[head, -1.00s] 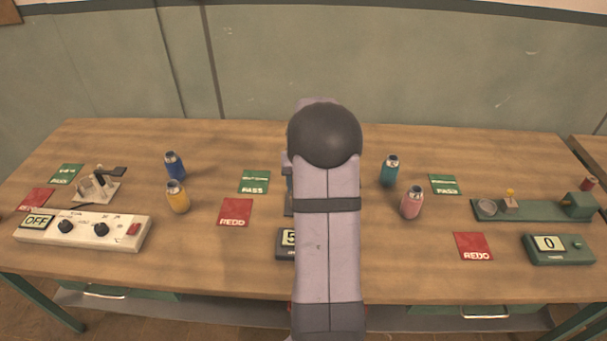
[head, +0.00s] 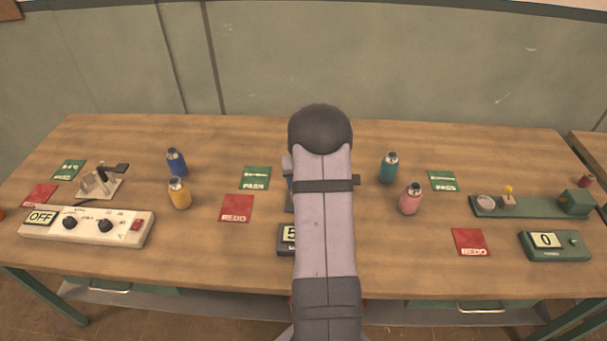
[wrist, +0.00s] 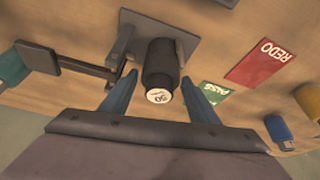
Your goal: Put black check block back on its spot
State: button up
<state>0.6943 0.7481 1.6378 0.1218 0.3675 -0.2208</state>
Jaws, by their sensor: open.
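The black check block (wrist: 158,62) is a dark cylinder with a white end label that appears to read 50. In the wrist view it is on or just over a grey plate (wrist: 192,44) of a stand with a dark arm. My gripper (wrist: 159,77) is open, with one blue-grey finger on each side of the block. I cannot tell whether either finger touches it. In the head view my arm hides the block, the gripper and most of the stand.
A display box (head: 286,238) is partly behind my arm. Blue (head: 177,162), yellow (head: 179,194), teal (head: 389,168) and pink (head: 411,199) bottles stand on both sides. Red REDO (head: 236,208) and green PASS (head: 256,178) cards lie flat. A white control box (head: 87,227) is at left.

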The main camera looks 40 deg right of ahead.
jog(key=shift+x, duration=0.85)
jog(key=shift+c, duration=0.2)
jog(key=c, duration=1.1)
jog(key=shift+s+d+r, duration=0.1)
jog(key=shift+r, duration=0.1)
jog(key=shift+r+p, duration=4.3)
jog(key=shift+r, duration=2.1)
